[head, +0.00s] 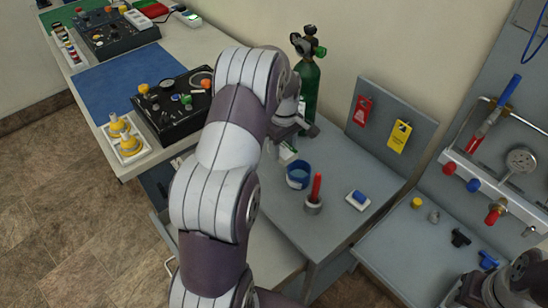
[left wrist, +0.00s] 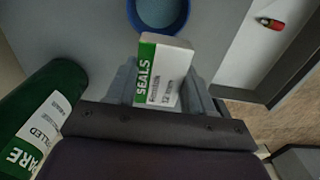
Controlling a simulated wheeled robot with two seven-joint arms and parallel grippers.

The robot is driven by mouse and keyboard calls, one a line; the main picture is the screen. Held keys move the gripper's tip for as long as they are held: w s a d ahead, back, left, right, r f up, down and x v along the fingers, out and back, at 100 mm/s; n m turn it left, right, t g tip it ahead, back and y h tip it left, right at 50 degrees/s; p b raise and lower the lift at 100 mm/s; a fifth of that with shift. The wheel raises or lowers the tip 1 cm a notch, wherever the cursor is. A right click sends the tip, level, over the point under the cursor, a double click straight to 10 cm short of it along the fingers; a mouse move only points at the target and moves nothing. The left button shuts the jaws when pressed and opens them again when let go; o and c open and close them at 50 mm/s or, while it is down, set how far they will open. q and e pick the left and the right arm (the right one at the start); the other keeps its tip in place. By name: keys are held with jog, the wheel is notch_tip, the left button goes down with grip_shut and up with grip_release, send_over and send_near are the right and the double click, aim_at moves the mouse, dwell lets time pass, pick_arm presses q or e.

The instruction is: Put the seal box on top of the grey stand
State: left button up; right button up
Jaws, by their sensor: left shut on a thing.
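The seal box is a small white carton with a green "SEALS" end, seen in the left wrist view (left wrist: 166,72). My left gripper (left wrist: 162,95) is shut on it, with a grey finger at each side. In the head view the box (head: 288,154) shows as a small white and green patch below my left gripper (head: 290,140), over the grey bench beside the blue tub. Whether it touches the bench is unclear. I cannot pick out the grey stand with certainty. My right arm shows at the lower right corner; its fingers are not clear.
The green cylinder (head: 309,90) stands close behind my left gripper. A blue tub (head: 298,175), a grey holder (head: 313,206) with a red pen and a white block with a blue top (head: 358,200) are on the bench. A grey tag board (head: 392,125) stands behind.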

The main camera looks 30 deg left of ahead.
pick_arm(q)
send_over(264, 166)
notch_tip(264, 166, down, 3)
jog(key=shift+d+f, duration=0.1)
jog(key=shift+f, duration=0.05)
jog(key=shift+s+f, duration=0.1)
jog(key=shift+f, duration=0.15)
jog(key=shift+f+p, duration=0.45)
jog(key=shift+f, duration=1.5)
jog(key=shift+f, duration=0.15)
jog(key=o, duration=1)
jog(key=shift+o, duration=0.2)
notch_tip(264, 166, up, 12)
jog(key=shift+r+b, duration=0.25)
jog(key=shift+b, duration=0.2)
